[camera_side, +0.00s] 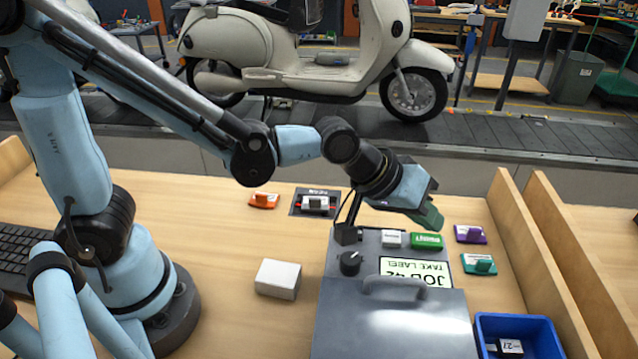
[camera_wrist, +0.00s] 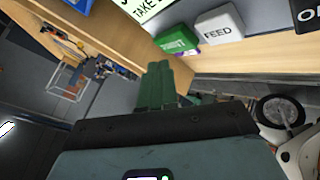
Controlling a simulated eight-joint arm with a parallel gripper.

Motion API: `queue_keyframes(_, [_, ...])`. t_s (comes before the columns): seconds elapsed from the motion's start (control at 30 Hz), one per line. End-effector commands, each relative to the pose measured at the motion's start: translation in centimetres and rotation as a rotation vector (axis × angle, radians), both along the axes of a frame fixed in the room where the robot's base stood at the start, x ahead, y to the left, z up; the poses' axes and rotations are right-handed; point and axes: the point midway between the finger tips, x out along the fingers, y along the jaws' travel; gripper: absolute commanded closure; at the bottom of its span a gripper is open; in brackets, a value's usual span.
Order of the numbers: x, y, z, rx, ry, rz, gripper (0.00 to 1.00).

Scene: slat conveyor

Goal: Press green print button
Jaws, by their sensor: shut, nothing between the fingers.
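The green print button (camera_side: 427,241) sits on the rear edge of the grey label printer (camera_side: 330,318), right of the white FEED button (camera_side: 391,239). In the wrist view the green button (camera_wrist: 178,39) shows beside the white FEED button (camera_wrist: 220,25). My gripper (camera_side: 432,218) is shut and empty, its green fingers pointing down just above and behind the green button. In the wrist view the shut fingertips (camera_wrist: 160,68) are close to the button, with a small gap showing between them. The printer's display (camera_side: 415,269) reads "JOB 42 TAKE LABEL".
A black knob (camera_side: 350,263) and a handle stand on the printer. Purple (camera_side: 470,234) and teal (camera_side: 479,265) items lie to its right, near a blue bin (camera_side: 546,332) and a wooden wall. A white box (camera_side: 278,279) and orange item (camera_side: 263,200) lie left.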

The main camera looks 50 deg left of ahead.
Motion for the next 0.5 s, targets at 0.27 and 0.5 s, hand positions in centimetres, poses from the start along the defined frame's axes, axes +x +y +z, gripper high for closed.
queue_keyframes(0.27, [-0.1,0.0,2.4,0.0,0.0,0.0,1.0])
queue_keyframes(0.5, [0.0,0.0,4.4,0.0,0.0,0.0,1.0])
